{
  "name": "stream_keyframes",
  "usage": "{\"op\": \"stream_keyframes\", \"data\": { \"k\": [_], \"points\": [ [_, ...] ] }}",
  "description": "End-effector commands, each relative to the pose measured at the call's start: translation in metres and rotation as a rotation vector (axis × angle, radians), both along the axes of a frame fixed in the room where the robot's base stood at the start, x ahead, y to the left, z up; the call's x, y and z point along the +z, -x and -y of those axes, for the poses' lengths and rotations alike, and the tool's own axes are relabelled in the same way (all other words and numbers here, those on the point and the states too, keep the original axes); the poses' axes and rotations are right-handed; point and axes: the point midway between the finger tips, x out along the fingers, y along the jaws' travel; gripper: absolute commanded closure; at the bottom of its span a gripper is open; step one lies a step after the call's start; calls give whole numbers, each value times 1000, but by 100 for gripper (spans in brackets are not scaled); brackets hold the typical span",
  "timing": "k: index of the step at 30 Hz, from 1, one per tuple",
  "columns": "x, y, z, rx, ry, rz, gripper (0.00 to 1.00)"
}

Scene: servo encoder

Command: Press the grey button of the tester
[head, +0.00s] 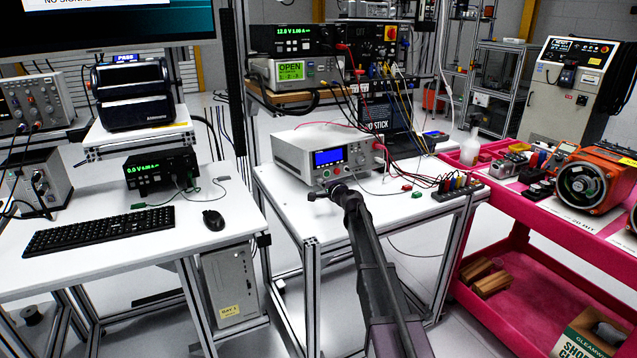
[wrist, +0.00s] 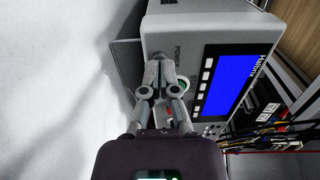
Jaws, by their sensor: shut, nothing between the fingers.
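The tester (head: 292,150) is a light grey box with a blue screen, on the white middle table. In the wrist view the tester (wrist: 210,28) appears turned on its side, with its blue screen (wrist: 226,79) and a POWER label. My gripper (wrist: 158,62) is shut and empty, its fingertips over the panel beside the label. A green button (wrist: 184,84) and a red one (wrist: 169,113) show partly beside the fingers. I cannot pick out the grey button; the fingertips may hide it. Contact cannot be told. In the head view my gripper (head: 322,192) is at the tester's front.
Leads and small coloured connectors (head: 460,183) lie right of the tester. A power supply stack (head: 290,72) stands behind it. A pink cart (head: 520,200) is to the right, and a desk with a keyboard (head: 97,230) to the left. The table front is mostly clear.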

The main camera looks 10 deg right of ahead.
Motion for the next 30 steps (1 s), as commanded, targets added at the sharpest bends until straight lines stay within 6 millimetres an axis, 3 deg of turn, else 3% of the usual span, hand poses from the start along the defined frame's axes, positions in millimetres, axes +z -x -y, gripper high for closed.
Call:
{"op": "stream_keyframes", "data": {
  "k": [23,30],
  "points": [
    [1,11,5,0,0,0,100],
    [3,24,10,-2,0,0,100]
  ]
}}
